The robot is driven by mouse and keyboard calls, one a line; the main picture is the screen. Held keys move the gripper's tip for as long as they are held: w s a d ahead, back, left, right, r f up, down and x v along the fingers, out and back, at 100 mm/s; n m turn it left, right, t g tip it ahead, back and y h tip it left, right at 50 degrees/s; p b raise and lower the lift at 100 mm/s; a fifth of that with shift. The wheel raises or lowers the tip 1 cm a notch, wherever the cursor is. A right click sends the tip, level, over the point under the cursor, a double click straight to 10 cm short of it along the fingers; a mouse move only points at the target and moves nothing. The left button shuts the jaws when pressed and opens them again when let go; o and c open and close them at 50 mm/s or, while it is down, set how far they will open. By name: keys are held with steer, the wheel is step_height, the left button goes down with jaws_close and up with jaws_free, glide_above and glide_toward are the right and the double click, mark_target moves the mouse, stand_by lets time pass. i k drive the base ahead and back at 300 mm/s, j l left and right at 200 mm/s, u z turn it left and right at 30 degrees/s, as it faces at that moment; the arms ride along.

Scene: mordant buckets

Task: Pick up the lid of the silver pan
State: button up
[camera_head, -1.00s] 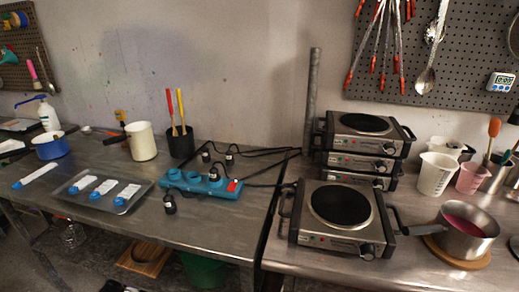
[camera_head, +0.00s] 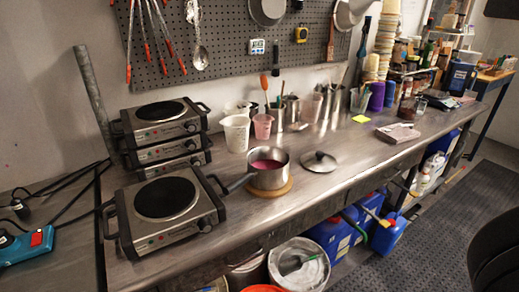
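The silver pan (camera_head: 268,179) stands on a round wooden board on the metal bench, with its dark handle pointing left. It is uncovered and holds pink-red liquid. A round silver lid (camera_head: 319,162) with a dark knob lies flat on the bench just right of the pan, apart from it. My gripper is not in view.
Hot plates (camera_head: 164,202), one single and several stacked behind, stand left of the pan. White and pink cups (camera_head: 236,132) stand behind it. A yellow note (camera_head: 361,119) and a pinkish block (camera_head: 397,133) lie to the right. Bench around the lid's front is clear. Buckets and blue canisters (camera_head: 331,237) sit below.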

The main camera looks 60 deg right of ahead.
mark_target(317, 161)
steer(key=z, duration=1.65)
